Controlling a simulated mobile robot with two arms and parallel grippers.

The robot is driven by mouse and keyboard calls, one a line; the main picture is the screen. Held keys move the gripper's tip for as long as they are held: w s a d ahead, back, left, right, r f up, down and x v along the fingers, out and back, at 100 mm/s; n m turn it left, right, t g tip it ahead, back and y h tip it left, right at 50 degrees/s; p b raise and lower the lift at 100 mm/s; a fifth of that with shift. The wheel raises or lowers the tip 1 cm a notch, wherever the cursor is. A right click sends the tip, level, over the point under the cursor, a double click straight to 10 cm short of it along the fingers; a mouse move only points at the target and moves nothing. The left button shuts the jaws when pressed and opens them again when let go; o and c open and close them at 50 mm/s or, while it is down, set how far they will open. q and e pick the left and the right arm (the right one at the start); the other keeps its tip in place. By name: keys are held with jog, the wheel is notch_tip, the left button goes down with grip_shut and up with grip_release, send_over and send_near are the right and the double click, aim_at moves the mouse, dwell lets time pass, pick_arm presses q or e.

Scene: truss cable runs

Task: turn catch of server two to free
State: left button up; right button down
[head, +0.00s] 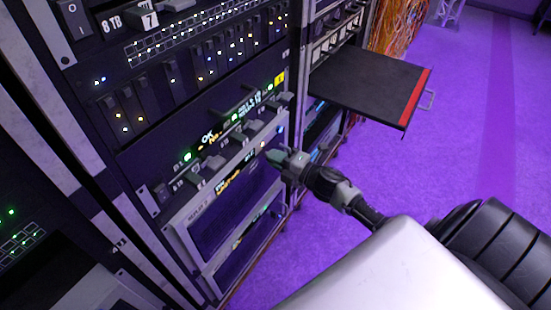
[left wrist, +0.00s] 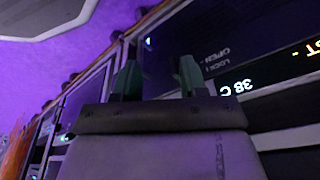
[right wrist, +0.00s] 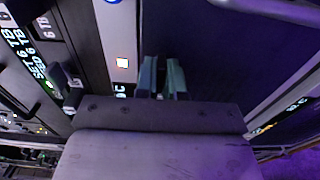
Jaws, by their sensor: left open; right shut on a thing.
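My right gripper (head: 273,157) is at the right edge of the grey-framed server units in the head view. In the right wrist view its two fingers (right wrist: 162,80) are close together against a dark front. It is shut on a small part there that the fingers hide; it looks like the catch, but its position cannot be read. I cannot tell which unit is server two.
The rack holds drive bays (head: 205,65) with lights, and grey handles (head: 213,163) beside a lit "OK" display. A black shelf (head: 375,82) with a red edge sticks out at the right. Orange cables (head: 398,25) hang behind it. The purple floor at right is clear.

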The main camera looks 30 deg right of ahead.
dwell(0.3)
jog(key=c, duration=1.2)
grip_release()
jog(key=shift+c, duration=0.2)
jog(key=shift+s, duration=0.1)
pick_arm(q)
jog(key=shift+s+a+f, duration=0.1)
jog(key=shift+s+f, duration=0.25)
jog(key=shift+f, duration=0.4)
pick_arm(e)
jog(key=v, duration=1)
jog(key=shift+s, duration=0.35)
jog(key=shift+d, duration=0.1)
